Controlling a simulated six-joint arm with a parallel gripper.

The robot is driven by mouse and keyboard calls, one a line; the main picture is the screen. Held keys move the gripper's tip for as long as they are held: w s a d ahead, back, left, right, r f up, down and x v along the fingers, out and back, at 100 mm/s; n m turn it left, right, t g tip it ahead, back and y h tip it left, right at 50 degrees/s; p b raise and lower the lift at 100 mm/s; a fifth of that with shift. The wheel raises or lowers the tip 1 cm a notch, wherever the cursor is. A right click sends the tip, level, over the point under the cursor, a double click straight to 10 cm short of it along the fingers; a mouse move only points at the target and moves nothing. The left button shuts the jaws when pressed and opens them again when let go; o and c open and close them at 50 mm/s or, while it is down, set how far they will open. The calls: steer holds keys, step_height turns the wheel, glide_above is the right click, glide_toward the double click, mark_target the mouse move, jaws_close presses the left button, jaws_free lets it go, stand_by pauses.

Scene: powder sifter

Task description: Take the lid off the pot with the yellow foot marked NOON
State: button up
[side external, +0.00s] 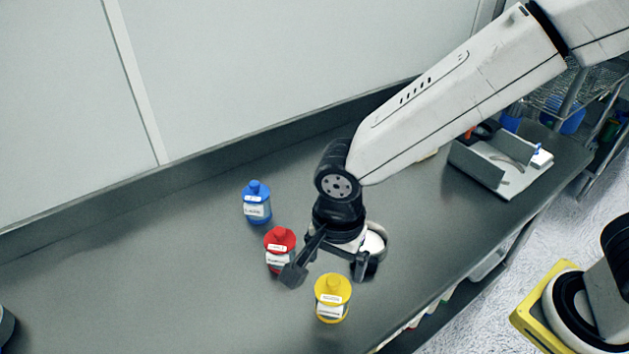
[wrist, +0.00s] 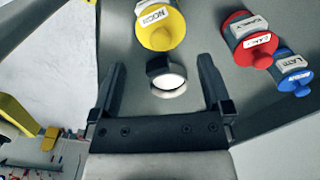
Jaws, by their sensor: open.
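The yellow pot (side external: 333,300) stands upright near the table's front edge, its yellow knobbed lid on. In the wrist view this yellow pot (wrist: 175,32) lies at the top, and its white label reads NOON. My gripper (side external: 327,272) is open and empty, pointing down just behind the yellow pot. In the wrist view the open fingers of my gripper (wrist: 162,65) stand on either side of a small round vessel with a white inside (wrist: 169,82), below the pot in the picture. The pot is outside the fingers.
A red pot (side external: 280,240) stands close to my left finger, and a blue pot (side external: 257,205) stands behind it. The round white vessel (side external: 374,243) is partly hidden by my gripper. A grey tray (side external: 478,168) lies far right.

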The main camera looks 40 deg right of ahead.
mark_target(333, 280)
steer(key=shift+f, duration=0.65)
steer(key=shift+f, duration=0.1)
steer(key=shift+a+f, duration=0.1)
steer(key=shift+f, duration=2.4)
steer(key=shift+c, duration=0.2)
steer(key=c, duration=0.9)
steer(key=shift+r, duration=0.15)
